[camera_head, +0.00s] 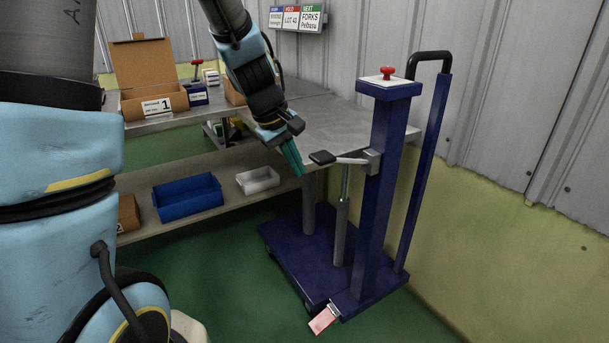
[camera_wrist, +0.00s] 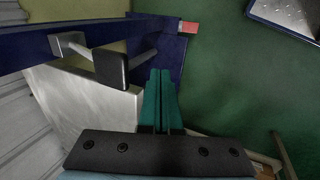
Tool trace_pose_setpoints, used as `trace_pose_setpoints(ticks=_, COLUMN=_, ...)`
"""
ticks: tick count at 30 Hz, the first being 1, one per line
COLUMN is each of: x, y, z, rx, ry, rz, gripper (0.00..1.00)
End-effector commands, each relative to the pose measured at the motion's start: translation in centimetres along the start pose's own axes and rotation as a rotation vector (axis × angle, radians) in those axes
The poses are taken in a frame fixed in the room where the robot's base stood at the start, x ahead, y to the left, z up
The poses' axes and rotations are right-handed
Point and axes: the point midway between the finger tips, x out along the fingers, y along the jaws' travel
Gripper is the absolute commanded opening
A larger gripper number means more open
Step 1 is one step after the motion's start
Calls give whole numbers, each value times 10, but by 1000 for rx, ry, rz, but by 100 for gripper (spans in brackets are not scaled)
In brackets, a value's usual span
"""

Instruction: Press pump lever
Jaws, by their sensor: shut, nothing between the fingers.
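The pump lever is a short grey arm with a black pad (camera_head: 322,157) at its end, fixed to the blue column (camera_head: 383,190) of a blue wheeled stand. In the wrist view the black pad (camera_wrist: 111,68) is at the upper left of my fingertips. The lever looks roughly level, above a grey cylinder (camera_head: 342,215). My gripper (camera_head: 298,172), with green fingers, is shut and empty. It is just left of the pad in the head view and looks apart from it. The green fingers also show in the wrist view (camera_wrist: 160,75).
A grey table top (camera_head: 350,130) is behind the lever. A shelf holds a blue bin (camera_head: 187,197) and a white bin (camera_head: 258,180). A cardboard box (camera_head: 150,80) stands on the bench. A red knob (camera_head: 386,73) tops the column. A red tag (camera_head: 322,321) is at the stand's foot.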

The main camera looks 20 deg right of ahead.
Motion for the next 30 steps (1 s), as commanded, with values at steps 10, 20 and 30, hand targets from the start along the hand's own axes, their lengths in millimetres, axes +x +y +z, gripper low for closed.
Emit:
trace_pose_setpoints(ticks=10, x=-56, y=-10, z=-1, rx=-1, ry=3, rz=3, gripper=0)
trace_pose_setpoints(ticks=20, x=-62, y=-12, z=-1, rx=0, ry=3, rz=2, gripper=0)
trace_pose_setpoints(ticks=30, x=-62, y=-12, z=-1, rx=0, ry=3, rz=3, gripper=0)
